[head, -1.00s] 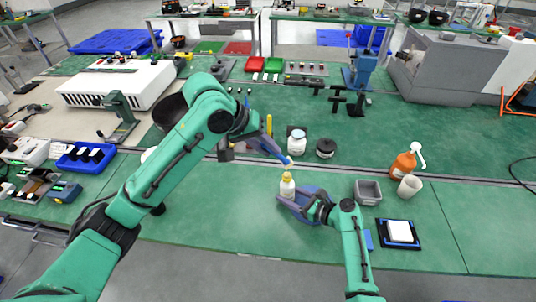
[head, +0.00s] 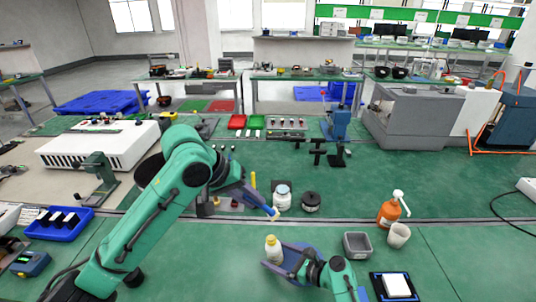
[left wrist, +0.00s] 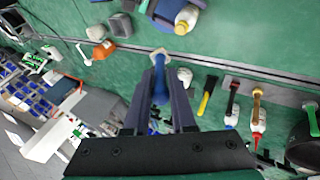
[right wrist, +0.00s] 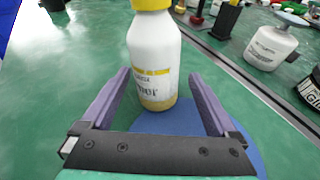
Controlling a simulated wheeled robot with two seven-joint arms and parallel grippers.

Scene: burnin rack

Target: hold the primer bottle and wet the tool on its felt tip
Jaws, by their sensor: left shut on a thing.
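The primer bottle (head: 273,251) is white with a yellow cap and stands upright on the green bench. It fills the middle of the right wrist view (right wrist: 155,60). My right gripper (head: 278,257) is low at the bottle, its fingers (right wrist: 160,90) on either side with gaps showing, so it looks open. My left gripper (head: 262,205) is shut on a blue tool (left wrist: 160,88) with a pale tip. The tool slants down towards the bottle, its end apart from the yellow cap in the head view. No felt tip can be made out on the bottle.
A white jar (head: 282,200) and a dark-lidded jar (head: 311,201) stand behind the bottle.

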